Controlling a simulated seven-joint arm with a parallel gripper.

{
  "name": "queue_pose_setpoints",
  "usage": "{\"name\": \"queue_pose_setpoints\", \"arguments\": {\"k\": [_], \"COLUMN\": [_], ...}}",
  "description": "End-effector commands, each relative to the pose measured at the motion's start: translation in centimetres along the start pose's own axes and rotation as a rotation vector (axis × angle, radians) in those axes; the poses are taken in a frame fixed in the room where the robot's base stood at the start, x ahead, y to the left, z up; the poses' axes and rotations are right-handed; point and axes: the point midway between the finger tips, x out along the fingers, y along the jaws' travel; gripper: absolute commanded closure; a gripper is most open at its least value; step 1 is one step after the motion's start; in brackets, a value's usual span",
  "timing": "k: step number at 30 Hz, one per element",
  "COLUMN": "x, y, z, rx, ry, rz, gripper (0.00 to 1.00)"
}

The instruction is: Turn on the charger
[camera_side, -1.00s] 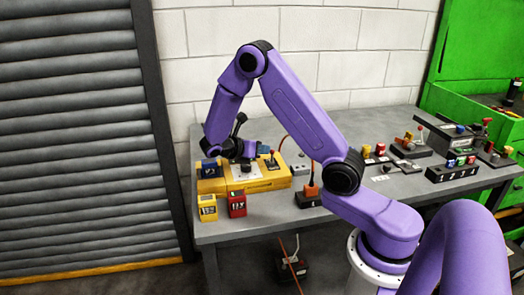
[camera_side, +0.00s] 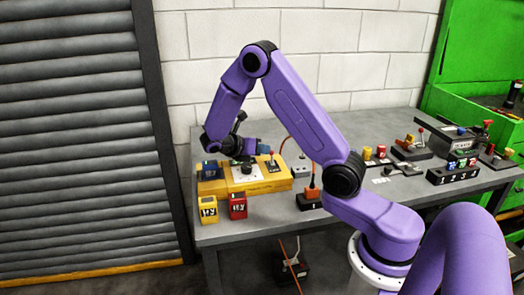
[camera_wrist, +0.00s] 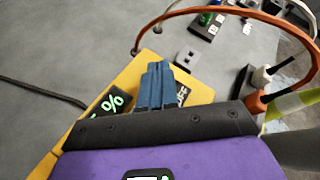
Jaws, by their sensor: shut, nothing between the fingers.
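The charger (camera_side: 258,187) is a yellow box at the left of the table. A small lever (camera_side: 272,161) stands at the right of its top. My gripper's blue fingers are shut and empty, above the charger's panel. They and the dark gripper body hide part of the panel.
A yellow block (camera_side: 208,209) and a red block (camera_side: 238,206) stand before the charger. An orange cable (camera_wrist: 221,9) arches behind it to a plug (camera_side: 313,192). Several switches and blocks crowd the table's right side.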

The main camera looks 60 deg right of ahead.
Motion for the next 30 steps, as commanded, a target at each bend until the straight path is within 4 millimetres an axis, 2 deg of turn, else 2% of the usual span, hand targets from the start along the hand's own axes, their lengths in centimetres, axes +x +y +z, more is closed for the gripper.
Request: {"name": "queue_pose_setpoints", "arguments": {"k": [8, 20, 25, 30], "x": [-0.5, -0.8, -2.5, -5.5], "y": [-0.4, -0.3, 0.0, 0.4], "z": [0.9, 1.1, 1.5, 2.3], "rx": [0.001, 0.0, 0.003, 0.003], "ry": [-0.001, -0.001, -0.001, -0.001], "rz": [0.0, 0.0, 0.003, 0.004], "gripper": [1.0, 1.0, 1.0, 1.0]}}
